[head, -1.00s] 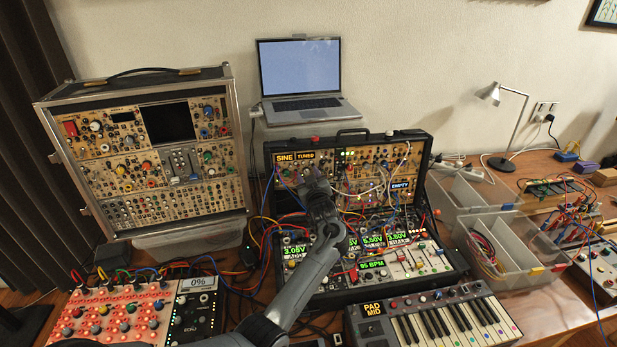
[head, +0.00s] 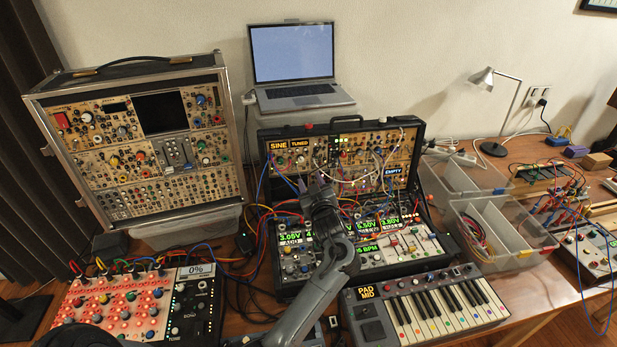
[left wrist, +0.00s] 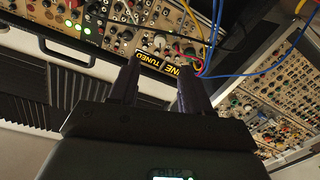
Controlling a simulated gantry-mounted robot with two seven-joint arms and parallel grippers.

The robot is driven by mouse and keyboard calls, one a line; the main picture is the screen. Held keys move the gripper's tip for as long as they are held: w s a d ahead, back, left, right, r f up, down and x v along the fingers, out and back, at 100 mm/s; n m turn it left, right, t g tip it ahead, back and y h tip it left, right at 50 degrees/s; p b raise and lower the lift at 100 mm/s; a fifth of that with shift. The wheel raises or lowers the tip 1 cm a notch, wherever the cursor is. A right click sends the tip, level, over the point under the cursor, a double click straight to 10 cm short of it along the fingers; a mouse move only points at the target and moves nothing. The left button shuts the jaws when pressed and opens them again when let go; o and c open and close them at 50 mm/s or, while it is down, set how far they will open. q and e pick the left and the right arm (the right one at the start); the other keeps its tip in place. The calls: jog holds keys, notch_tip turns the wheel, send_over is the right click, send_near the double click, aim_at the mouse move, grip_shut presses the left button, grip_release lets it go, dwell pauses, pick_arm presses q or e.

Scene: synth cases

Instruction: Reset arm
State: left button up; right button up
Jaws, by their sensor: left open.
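The labels also show beyond the fingertips in that view (left wrist: 163,66). I cannot tell exactly how far the fingertips are from the panel. My left arm covers part of the lower panel in the head view. My right gripper is not in view.
Patch cables (head: 262,180) hang around the case. A keyboard (head: 455,300) and a red-lit module (head: 105,310) stand in front, a tall synth case (head: 235,110) at left, and a laptop (head: 292,60) behind. Clear bins (head: 520,262) and a lamp (head: 515,105) are at right.

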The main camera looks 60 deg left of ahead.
pick_arm(q)
jog(key=shift+d, duration=0.15)
dwell(0.3)
jog(key=s+d+f+m+t+h, duration=0.25)
jog(key=d+f+m+h, duration=0.4)
jog(key=d, duration=0.35)
jog(key=s+d+f+m+t+h, duration=0.25)
jog(key=d+f+m+h, duration=0.4)
jog(key=d, duration=0.35)
jog(key=s+d+f+m+g+h, duration=0.2)
jog(key=s+d+f+m+g, duration=0.15)
jog(key=s+d, duration=0.65)
jog(key=s+d+f+m+g+h, duration=0.2)
jog(key=s+d+m+g, duration=0.3)
jog(key=s, duration=0.8)
notch_tip(320, 180, up, 34)
jog(key=n+t+p, duration=0.1)
jog(key=n+p, duration=0.1)
jog(key=p, duration=3.2)
jog(key=shift+w+d, duration=0.15)
jog(key=shift+d, duration=0.3)
